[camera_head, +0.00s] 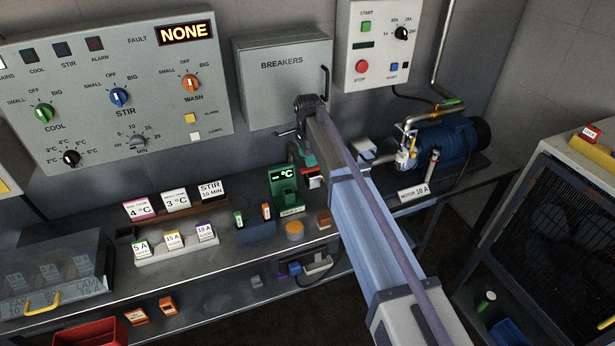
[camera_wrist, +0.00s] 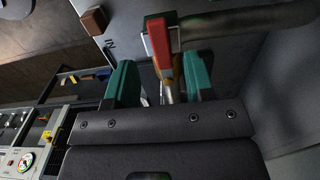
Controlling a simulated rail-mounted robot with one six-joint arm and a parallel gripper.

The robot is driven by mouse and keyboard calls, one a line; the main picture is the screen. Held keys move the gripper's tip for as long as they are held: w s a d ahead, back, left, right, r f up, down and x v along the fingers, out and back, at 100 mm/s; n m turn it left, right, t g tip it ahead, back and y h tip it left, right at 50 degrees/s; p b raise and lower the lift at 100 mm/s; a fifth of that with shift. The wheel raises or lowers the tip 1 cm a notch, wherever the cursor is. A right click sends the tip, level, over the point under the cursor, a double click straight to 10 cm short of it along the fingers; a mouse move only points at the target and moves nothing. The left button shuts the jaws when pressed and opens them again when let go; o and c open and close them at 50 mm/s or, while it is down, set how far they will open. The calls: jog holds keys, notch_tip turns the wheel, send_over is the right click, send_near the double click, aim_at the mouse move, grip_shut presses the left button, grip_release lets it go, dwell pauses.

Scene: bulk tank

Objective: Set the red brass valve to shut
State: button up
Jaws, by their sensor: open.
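In the wrist view a red valve lever (camera_wrist: 160,45) stands in front of my gripper (camera_wrist: 161,78), with brass-coloured metal (camera_wrist: 174,90) just below it. The lever lies roughly along the gap between the two teal fingers. The fingers are open, one on each side of it, with a visible gap at the left; contact at the right cannot be told. In the head view my gripper (camera_head: 304,166) is below the breakers box, beside a small red part (camera_head: 314,182), mostly hidden by my arm.
A grey pipe (camera_wrist: 245,25) runs right from the valve, close to my right finger. In the head view a green temperature display (camera_head: 284,187) stands left of my gripper, and a blue motor (camera_head: 450,145) stands to the right.

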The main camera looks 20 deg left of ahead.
aim_at(310, 169)
notch_tip(310, 169, down, 4)
jog(key=b, duration=0.2)
jog(key=shift+f+b, duration=0.25)
jog(key=shift+b, duration=0.1)
jog(key=shift+r, duration=0.15)
jog(key=shift+c, duration=0.2)
grip_shut()
